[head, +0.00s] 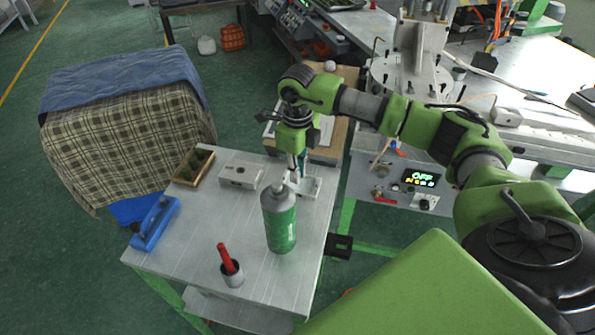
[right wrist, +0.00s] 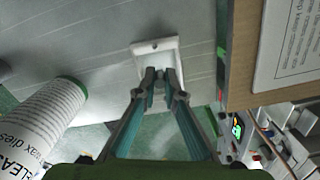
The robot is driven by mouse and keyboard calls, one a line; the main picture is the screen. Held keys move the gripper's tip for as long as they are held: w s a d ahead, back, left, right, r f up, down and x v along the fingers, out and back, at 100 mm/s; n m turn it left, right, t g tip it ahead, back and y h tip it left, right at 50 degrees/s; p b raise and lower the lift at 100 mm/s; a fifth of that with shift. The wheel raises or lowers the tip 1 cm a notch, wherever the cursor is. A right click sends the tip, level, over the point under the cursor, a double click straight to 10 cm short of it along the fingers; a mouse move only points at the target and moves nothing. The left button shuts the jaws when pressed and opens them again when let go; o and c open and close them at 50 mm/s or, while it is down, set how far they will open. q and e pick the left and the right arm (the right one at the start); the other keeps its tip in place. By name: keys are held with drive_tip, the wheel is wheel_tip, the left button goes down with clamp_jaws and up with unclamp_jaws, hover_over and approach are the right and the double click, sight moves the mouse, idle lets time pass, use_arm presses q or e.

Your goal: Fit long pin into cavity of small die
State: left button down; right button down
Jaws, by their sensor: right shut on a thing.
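My right gripper (head: 295,178) points down over the small die (head: 312,187), a pale metal block at the right side of the small table. In the right wrist view the fingertips (right wrist: 162,76) are close together in front of the die (right wrist: 142,68), which has a small round hole near its far end. The gripper is shut on a thin thing, which I take to be the long pin; it is mostly hidden between the fingertips. I cannot tell whether its tip is in the cavity. My left gripper is not in view.
A green-and-grey spray can (head: 281,228) stands close in front of the die and also shows in the wrist view (right wrist: 45,125). Another metal block (head: 240,173), a wooden box (head: 194,166), a blue tool (head: 155,223) and a cup (head: 232,276) with a red handle share the table.

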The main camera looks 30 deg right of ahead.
drive_tip(key=shift+f+b, duration=0.9)
drive_tip(key=shift+f, duration=0.1)
idle(0.4)
drive_tip(key=c, duration=2)
unclamp_jaws()
drive_tip(key=shift+c, duration=0.2)
drive_tip(key=shift+r, duration=0.1)
wheel_tip(320, 180, up, 12)
